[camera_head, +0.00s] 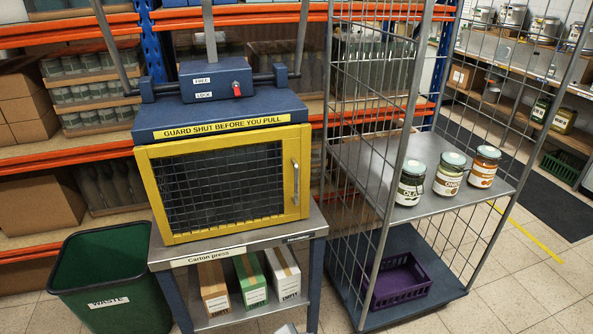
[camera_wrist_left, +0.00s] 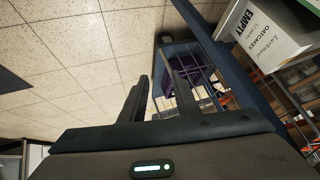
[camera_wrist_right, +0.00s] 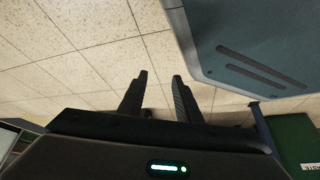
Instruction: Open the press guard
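The carton press stands on a grey metal table (camera_head: 260,240) in the head view. Its guard (camera_head: 152,190) is a yellow frame with dark wire mesh, closed flat against the front. An upright silver handle (camera_head: 296,183) sits on the guard's right side. Above it, a red knob (camera_head: 237,88) is on the blue housing beside the labels FREE and LOCK. A label reads "GUARD SHUT BEFORE YOU PULL". My left gripper (camera_wrist_left: 156,88) is open and empty in the left wrist view. My right gripper (camera_wrist_right: 160,85) is open and empty in the right wrist view. Neither touches the guard.
A green waste bin (camera_head: 112,275) stands left of the table. A wire-sided trolley (camera_head: 435,182) with several jars and a purple crate (camera_head: 398,282) stands close on the right. Several cartons marked EMPTY (camera_head: 251,282) sit on the table's lower shelf. Open floor lies at the right.

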